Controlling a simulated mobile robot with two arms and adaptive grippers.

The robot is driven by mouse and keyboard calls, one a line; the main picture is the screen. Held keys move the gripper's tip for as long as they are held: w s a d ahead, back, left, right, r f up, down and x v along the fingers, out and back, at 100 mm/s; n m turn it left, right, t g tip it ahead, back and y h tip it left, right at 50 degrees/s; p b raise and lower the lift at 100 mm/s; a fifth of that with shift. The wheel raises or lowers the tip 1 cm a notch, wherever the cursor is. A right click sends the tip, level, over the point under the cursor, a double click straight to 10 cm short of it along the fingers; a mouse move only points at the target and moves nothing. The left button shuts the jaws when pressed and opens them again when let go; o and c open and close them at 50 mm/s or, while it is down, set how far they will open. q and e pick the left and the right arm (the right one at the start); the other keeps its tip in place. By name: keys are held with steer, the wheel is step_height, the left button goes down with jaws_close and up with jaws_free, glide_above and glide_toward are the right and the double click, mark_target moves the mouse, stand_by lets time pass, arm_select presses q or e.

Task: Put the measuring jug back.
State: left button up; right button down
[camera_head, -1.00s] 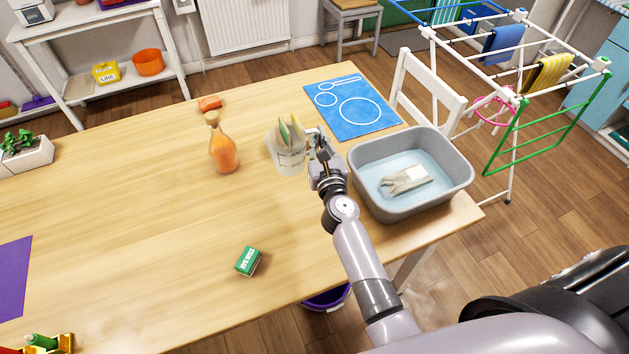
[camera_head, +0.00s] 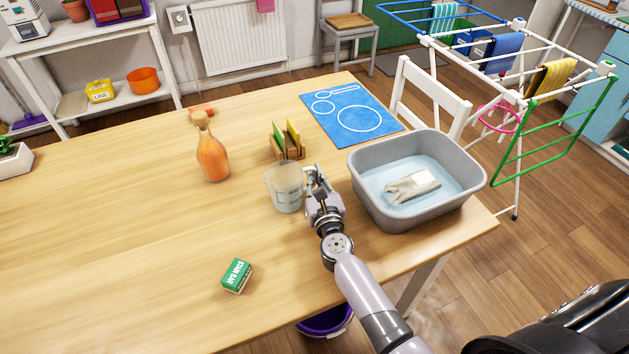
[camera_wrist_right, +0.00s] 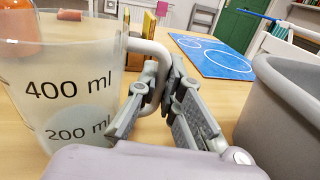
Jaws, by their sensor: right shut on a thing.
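The clear measuring jug (camera_head: 285,189), marked 400 ml and 200 ml, is upright near the right part of the wooden table. In the right wrist view the jug (camera_wrist_right: 70,95) fills the left side, with its handle to the right. My right gripper (camera_head: 315,182) is shut on that handle; its fingers (camera_wrist_right: 160,98) lie on either side of it. I cannot tell whether the jug's base touches the table. My left gripper is not in view.
A grey basin (camera_head: 365,197) with water and a cloth stands right of my gripper. A small wooden rack (camera_head: 289,151) is behind the jug, an orange bottle (camera_head: 212,158) left. A blue mat (camera_head: 335,130) lies farther back. A green box (camera_head: 237,275) lies nearer. The left table is clear.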

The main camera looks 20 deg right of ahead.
steer(key=shift+r, duration=0.15)
steer(key=shift+f, duration=0.25)
steer(key=c, duration=1.7)
jaws_free()
